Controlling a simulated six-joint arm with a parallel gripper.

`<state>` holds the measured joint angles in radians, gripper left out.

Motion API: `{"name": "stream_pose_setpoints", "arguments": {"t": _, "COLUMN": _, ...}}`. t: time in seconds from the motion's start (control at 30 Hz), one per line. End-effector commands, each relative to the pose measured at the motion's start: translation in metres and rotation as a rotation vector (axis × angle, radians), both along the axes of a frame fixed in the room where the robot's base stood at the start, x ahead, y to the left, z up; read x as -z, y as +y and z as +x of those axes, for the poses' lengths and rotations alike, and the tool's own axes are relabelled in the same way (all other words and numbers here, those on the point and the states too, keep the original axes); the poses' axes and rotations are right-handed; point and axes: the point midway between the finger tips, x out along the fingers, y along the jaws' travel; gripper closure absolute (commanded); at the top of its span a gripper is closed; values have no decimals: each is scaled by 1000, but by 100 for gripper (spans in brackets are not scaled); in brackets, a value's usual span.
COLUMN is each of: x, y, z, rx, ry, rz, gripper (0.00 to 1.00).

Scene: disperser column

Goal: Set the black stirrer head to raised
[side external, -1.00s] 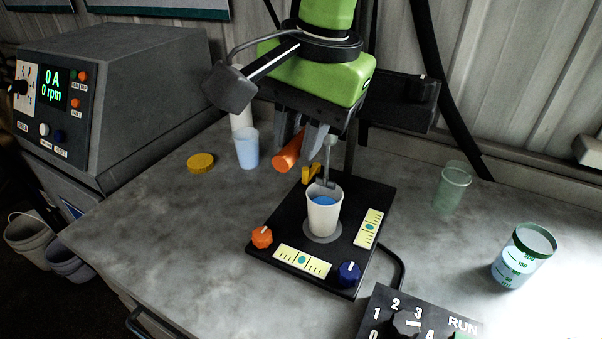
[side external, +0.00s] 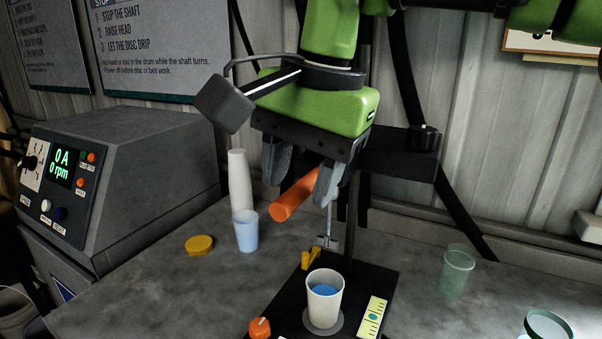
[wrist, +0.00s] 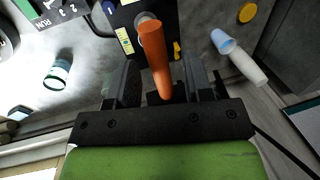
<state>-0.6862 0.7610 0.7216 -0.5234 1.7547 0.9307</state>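The black stirrer head (side external: 405,163) sits on its dark post behind my gripper, partly hidden by it. An orange handle (side external: 295,196) sticks out toward the camera below my gripper (side external: 303,185). My gripper's fingers are apart, one on each side of the handle, with gaps visible. The wrist view also shows the handle (wrist: 155,55) between the spread fingers. The thin shaft with its stirring disc (side external: 326,241) hangs above the rim of the white cup (side external: 323,303). The cup holds blue liquid and stands on the black base (side external: 280,300).
A yellow lid (side external: 199,245), a light blue cup (side external: 246,232) and a white cup stack (side external: 239,182) stand left of the base. A green clear cup (side external: 456,272) stands right. The grey control box (side external: 130,150) is far left, reading 0 rpm.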

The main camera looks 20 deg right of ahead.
Motion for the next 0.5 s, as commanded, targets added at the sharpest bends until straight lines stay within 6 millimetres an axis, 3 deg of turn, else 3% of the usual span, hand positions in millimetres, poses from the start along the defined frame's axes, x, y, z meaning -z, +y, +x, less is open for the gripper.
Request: {"name": "stream_pose_setpoints", "arguments": {"t": 0.5, "x": 6, "y": 0, "z": 0, "rx": -1, "ry": 7, "rz": -6, "gripper": 54}}
